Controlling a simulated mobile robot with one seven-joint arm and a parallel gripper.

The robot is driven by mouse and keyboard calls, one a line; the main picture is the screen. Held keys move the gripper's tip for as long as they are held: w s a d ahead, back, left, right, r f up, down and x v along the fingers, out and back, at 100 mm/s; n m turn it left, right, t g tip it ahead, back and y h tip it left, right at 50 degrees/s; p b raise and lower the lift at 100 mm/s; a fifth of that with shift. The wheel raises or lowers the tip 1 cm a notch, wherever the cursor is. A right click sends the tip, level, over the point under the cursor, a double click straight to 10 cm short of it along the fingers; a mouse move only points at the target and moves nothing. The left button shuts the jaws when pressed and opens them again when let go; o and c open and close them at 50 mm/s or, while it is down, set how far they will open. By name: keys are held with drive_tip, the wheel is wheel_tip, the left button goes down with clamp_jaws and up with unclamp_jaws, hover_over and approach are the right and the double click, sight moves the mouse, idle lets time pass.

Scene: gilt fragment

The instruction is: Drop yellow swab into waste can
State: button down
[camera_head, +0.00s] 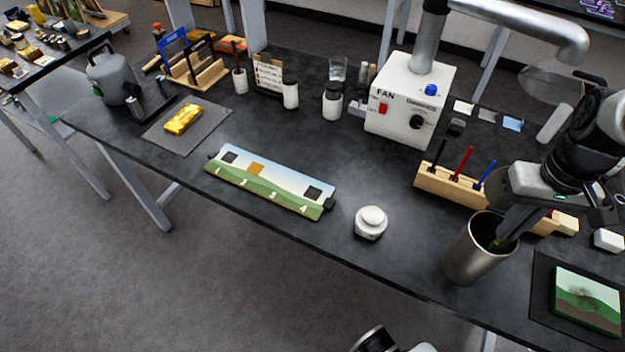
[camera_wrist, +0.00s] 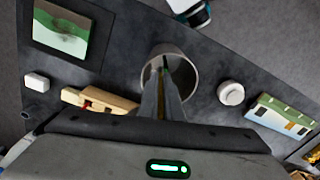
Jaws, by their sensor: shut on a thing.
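The waste can (camera_head: 468,262) is a brushed metal cylinder standing upright near the table's front edge; its mouth also shows in the wrist view (camera_wrist: 190,76). My gripper (camera_head: 496,243) points down at the can's mouth, fingertips at or just inside the rim. Its two long fingers (camera_wrist: 163,75) are close together, shut on a thin piece, which seems to be the yellow swab (camera_wrist: 165,65). Only a small greenish bit of it shows at the fingertips. The rest is hidden by the fingers and the can.
A wooden holder (camera_head: 450,186) with dark, red and blue sticks stands behind the can. A framed landscape picture (camera_head: 588,298) lies to the right, a white round jar (camera_head: 370,223) to the left. Farther left are a numbered strip (camera_head: 270,183) and a white fan box (camera_head: 405,100).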

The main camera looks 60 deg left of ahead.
drive_tip(key=c, duration=1.9)
unclamp_jaws()
drive_tip(key=shift+o, duration=0.2)
drive_tip(key=shift+r, duration=0.1)
wheel_tip(320, 180, up, 17)
drive_tip(key=shift+r+p, duration=0.15)
drive_tip(key=shift+p, duration=0.25)
drive_tip(key=shift+d, duration=0.1)
drive_tip(key=s+d+r+m+t, duration=0.1)
drive_tip(key=s+d+m, duration=0.3)
drive_tip(key=d, duration=0.7)
drive_tip(key=s+d+r+m+t+p, duration=0.1)
drive_tip(key=s+d+m+t, duration=0.3)
drive_tip(key=s+d, duration=0.3)
drive_tip(key=d+m, duration=0.1)
drive_tip(key=d, duration=0.4)
drive_tip(key=shift+s+d+m+t, duration=0.25)
drive_tip(key=shift+s+m+t, duration=0.05)
